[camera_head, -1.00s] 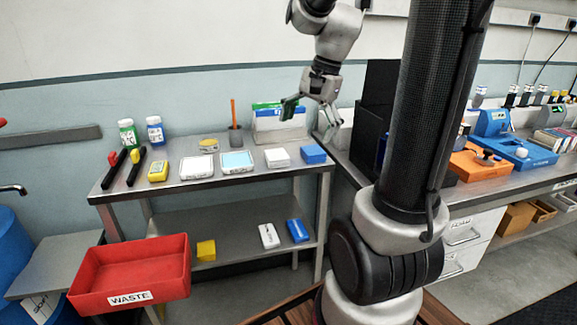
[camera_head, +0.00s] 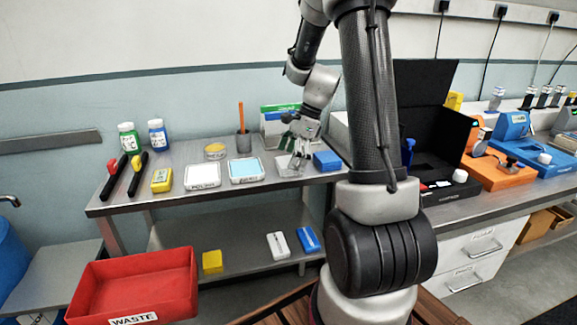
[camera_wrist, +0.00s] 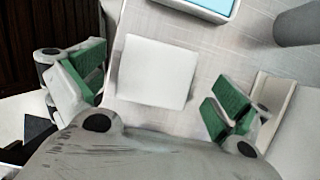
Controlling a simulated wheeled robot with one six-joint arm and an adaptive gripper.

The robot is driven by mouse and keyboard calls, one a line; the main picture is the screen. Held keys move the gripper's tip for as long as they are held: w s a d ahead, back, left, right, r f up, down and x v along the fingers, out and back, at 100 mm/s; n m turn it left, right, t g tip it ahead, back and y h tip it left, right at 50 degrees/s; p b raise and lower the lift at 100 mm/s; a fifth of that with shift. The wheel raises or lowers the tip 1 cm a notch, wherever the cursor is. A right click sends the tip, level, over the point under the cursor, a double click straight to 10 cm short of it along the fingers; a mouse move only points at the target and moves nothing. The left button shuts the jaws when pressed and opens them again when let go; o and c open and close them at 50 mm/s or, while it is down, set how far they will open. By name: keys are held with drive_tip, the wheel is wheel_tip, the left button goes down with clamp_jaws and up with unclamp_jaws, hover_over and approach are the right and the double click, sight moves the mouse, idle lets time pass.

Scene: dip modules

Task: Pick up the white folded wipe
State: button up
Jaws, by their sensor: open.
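The white folded wipe (camera_head: 283,168) lies flat on the top of the metal table, between the cyan-topped tray and a blue block. In the wrist view the wipe (camera_wrist: 155,72) is a plain white square on the table top. My gripper (camera_head: 297,158) is above the wipe and partly covers it in the head view. In the wrist view my gripper (camera_wrist: 155,88) is open, with one green-padded finger on each side of the wipe. Nothing is held. I cannot tell the exact height of the fingertips.
The cyan-topped tray (camera_head: 246,170) lies left of the wipe, and the blue block (camera_head: 327,160) right of it. A grey pot (camera_head: 243,143) with an orange stick and a green-and-white box (camera_head: 275,118) stand behind. A red waste bin (camera_head: 135,285) is at front left.

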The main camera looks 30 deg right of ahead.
drive_tip(key=shift+f, duration=0.15)
drive_tip(key=shift+c, duration=0.2)
drive_tip(key=c, duration=0.8)
